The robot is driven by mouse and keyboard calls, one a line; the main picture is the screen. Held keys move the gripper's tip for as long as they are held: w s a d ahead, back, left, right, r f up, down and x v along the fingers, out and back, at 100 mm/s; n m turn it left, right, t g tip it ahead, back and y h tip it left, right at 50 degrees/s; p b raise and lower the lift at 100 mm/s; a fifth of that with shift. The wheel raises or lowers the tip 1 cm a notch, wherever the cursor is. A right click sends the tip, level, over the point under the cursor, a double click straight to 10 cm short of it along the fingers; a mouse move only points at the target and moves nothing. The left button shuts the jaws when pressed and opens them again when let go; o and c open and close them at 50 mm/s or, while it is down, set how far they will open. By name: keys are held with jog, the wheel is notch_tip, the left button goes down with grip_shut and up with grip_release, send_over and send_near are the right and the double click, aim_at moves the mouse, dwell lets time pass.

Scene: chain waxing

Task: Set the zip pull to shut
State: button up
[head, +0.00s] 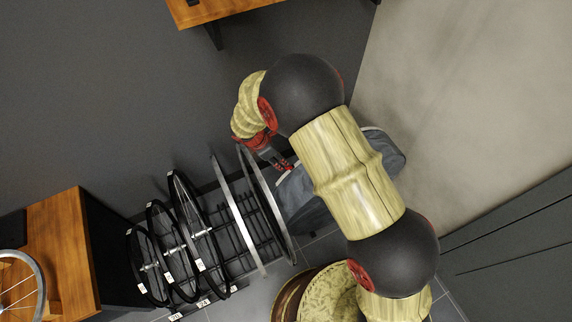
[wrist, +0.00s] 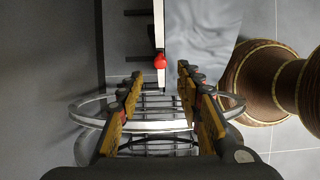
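The zip pull (wrist: 160,61) is a small red tab on a pale strip (wrist: 159,25) along the left edge of a grey-blue bag (wrist: 205,38) in the wrist view. The bag also shows in the head view (head: 392,150), partly hidden behind my arm. My gripper (wrist: 158,78) is open, with nothing between its two fingers. In the wrist view the pull appears beyond the fingertips, between their lines, and apart from them. In the head view my gripper (head: 289,166) is beside the bag's left part; the pull cannot be told apart there.
A rack (head: 235,230) with several bicycle wheels stands left of the bag, and a rim (head: 268,205) is close to my gripper. Round brown drums (wrist: 262,80) stand to the right in the wrist view. A wooden bench (head: 55,245) is at left.

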aim_at(290, 167)
jog(key=b+x, duration=0.2)
jog(key=x, duration=0.5)
jog(key=shift+d+f, duration=0.1)
jog(key=shift+f, duration=0.1)
jog(key=shift+c, duration=0.8)
jog(key=c, duration=0.8)
